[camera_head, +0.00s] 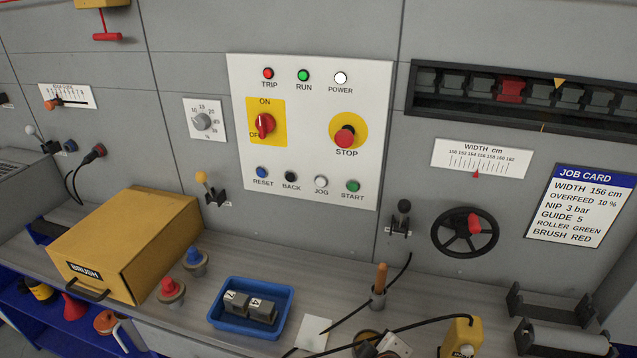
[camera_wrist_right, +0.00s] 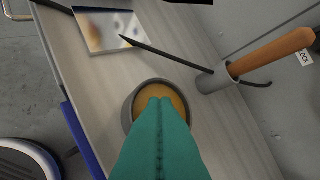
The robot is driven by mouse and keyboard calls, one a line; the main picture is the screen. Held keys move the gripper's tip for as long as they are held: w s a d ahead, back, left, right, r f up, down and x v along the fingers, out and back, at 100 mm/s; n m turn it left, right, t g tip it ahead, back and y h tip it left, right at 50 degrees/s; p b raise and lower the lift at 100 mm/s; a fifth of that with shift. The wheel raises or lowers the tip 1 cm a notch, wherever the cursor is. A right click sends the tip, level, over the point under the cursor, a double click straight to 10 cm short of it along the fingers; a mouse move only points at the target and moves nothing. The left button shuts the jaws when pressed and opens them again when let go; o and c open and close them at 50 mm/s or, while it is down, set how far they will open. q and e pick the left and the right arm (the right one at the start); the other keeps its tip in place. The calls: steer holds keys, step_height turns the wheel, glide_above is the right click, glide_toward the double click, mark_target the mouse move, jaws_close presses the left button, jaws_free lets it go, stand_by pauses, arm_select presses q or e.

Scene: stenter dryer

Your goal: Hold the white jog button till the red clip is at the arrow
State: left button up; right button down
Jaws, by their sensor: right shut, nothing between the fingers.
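The white jog button (camera_head: 321,181) is in the lower row of the white control panel (camera_head: 310,110) in the head view, between the black BACK button and the green START button. Nothing touches it in view. The red clip (camera_head: 511,89) sits in the dark chain slot at upper right, among dark clips. The yellow arrow (camera_head: 559,83) is to its right, with a dark clip beneath it. My right gripper (camera_wrist_right: 165,103) shows as teal fingers, shut and empty, over or in front of a round cup (camera_wrist_right: 132,108) in the right wrist view. My left gripper is not in view.
A red STOP knob (camera_head: 345,137) and a red ON/OFF switch (camera_head: 265,125) share the panel. The bench below carries a yellow BRUSH box (camera_head: 125,245), a blue tray (camera_head: 230,328) with grey blocks, and an orange-handled tool (camera_head: 381,275). A handwheel (camera_head: 465,233) stands out at right.

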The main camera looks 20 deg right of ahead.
mark_target(321, 183)
steer(key=w+a+r+n+t+y, duration=0.2)
steer(key=w+r+n+t, duration=0.3)
steer(key=w+r+n, duration=0.4)
steer(key=w+a+r+n+t+y, duration=0.3)
steer(key=w+r+n+t, duration=0.3)
steer(key=w+r+n, duration=0.3)
steer(key=w+n, duration=0.1)
steer(key=w, duration=0.3)
steer(key=shift+w+a+r+n, duration=0.15)
steer(key=shift+a+r+n, duration=0.05)
steer(key=shift+n, duration=0.2)
steer(key=shift+d, duration=0.1)
steer(key=w+d+b, duration=0.2)
steer(key=w+d, duration=0.2)
steer(key=w, duration=0.3)
steer(key=shift+w+d, duration=0.15)
steer(key=shift+d, duration=0.25)
stand_by(0.4)
steer(key=shift+w+d, duration=0.25)
steer(key=shift+w, duration=0.1)
